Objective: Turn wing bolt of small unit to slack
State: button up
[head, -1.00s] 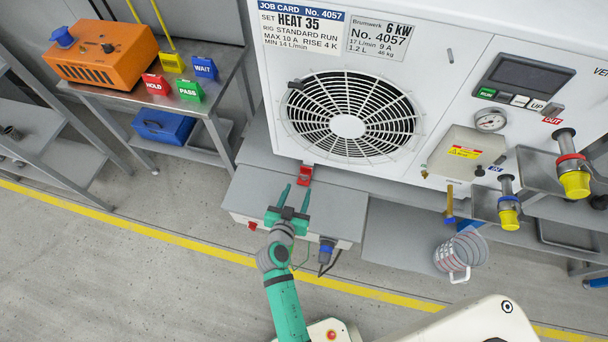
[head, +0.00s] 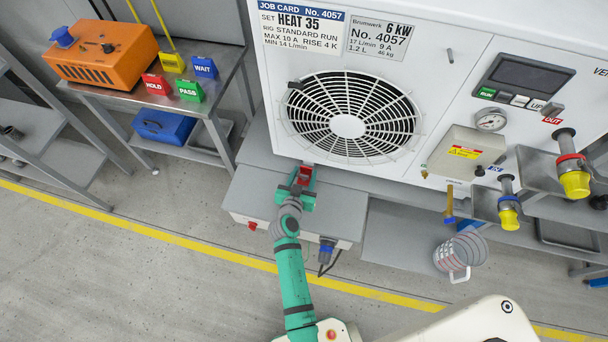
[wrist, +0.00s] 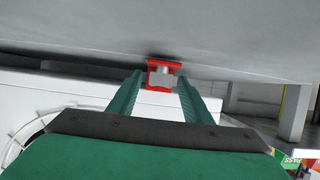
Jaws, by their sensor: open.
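A small red clamp (head: 305,172) sits at the lower front edge of the white fan unit (head: 440,60), which carries the 6 kW plate. In the wrist view the red clamp (wrist: 157,66) holds a grey piece (wrist: 163,80), perhaps the wing bolt; its exact shape and angle are too small to tell. My gripper (head: 303,180) is open, its green fingers to the left and right of the clamp. In the wrist view the gripper (wrist: 161,88) has the clamp between its fingertips, with a gap visible; contact cannot be told.
A grey bench (head: 340,212) lies under the clamp. The unit's round fan grille (head: 350,115) is just above. A measuring jug (head: 458,256) and yellow-capped hose fittings (head: 574,182) are at right. An orange box (head: 100,52) stands on the left table. The floor in front is clear.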

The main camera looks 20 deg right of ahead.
jog(key=c, duration=1.1)
jog(key=shift+o, duration=0.2)
jog(key=shift+n+t+y, duration=0.5)
jog(key=shift+n+y, duration=0.1)
jog(key=shift+n, duration=0.1)
jog(key=shift+a+n+t+y, duration=0.1)
jog(key=shift+n+t+y, duration=0.3)
jog(key=shift+n+y, duration=0.75)
jog(key=shift+n+t+y, duration=0.3)
jog(key=shift+n+y, duration=1.35)
jog(key=shift+y, duration=0.4)
jog(key=shift+n+g+y, duration=0.45)
jog(key=shift+n+y, duration=0.9)
jog(key=shift+y, duration=0.15)
jog(key=shift+n+g+y, duration=0.45)
jog(key=shift+n+y, duration=0.9)
jog(key=shift+y, duration=0.15)
jog(key=shift+n+g+y, duration=0.3)
jog(key=shift+n+y, duration=0.2)
jog(key=shift+s+f+n+y, duration=0.1)
jog(key=shift+n+y, duration=0.3)
jog(key=o, duration=1.1)
jog(key=shift+c, duration=0.2)
